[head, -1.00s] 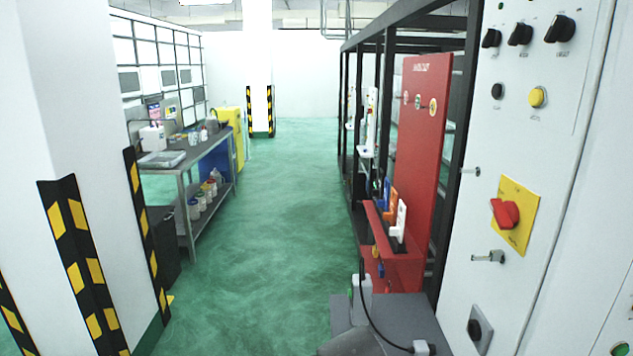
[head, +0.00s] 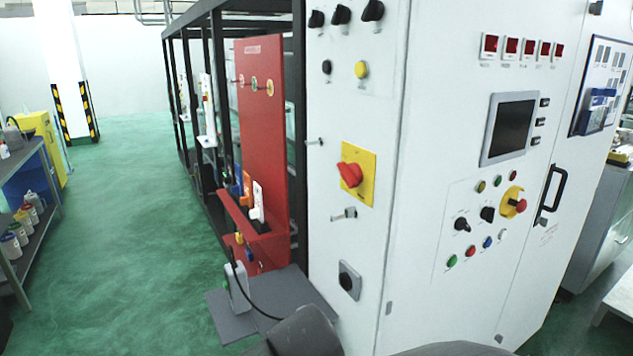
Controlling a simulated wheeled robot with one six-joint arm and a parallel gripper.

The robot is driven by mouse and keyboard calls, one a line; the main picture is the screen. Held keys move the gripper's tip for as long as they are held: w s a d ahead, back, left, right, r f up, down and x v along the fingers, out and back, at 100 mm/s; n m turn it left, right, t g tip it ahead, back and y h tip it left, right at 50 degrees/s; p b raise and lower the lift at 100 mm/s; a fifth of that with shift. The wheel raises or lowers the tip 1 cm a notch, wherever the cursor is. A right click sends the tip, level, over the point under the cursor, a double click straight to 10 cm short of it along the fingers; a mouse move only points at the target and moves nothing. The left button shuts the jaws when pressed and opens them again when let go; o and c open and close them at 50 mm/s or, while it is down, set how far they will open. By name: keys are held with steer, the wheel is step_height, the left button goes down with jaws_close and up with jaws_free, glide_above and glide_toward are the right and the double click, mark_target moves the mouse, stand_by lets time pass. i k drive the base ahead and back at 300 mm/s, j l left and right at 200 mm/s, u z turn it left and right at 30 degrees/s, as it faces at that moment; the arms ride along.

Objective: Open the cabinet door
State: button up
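A tall white control cabinet (head: 420,230) fills the middle and right of the head view. Its front carries a dark screen (head: 511,129), red displays, several coloured buttons and a red emergency stop on a yellow base. A black door handle (head: 552,190) stands upright on the right part of the front, beside a vertical seam. The door looks closed. The left side panel has a red rotary switch (head: 350,174) on a yellow plate. My gripper is not in view; dark grey rounded parts at the bottom edge may be mine.
A red lockout panel (head: 262,130) and a black frame stand left of the cabinet, with a grey plate (head: 235,318) low before them. Green floor (head: 130,230) is clear at left. A shelf bench (head: 28,240) stands far left, grey equipment (head: 595,230) at right.

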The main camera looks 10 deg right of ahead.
mark_target(604, 57)
steer(key=z, duration=1.75)
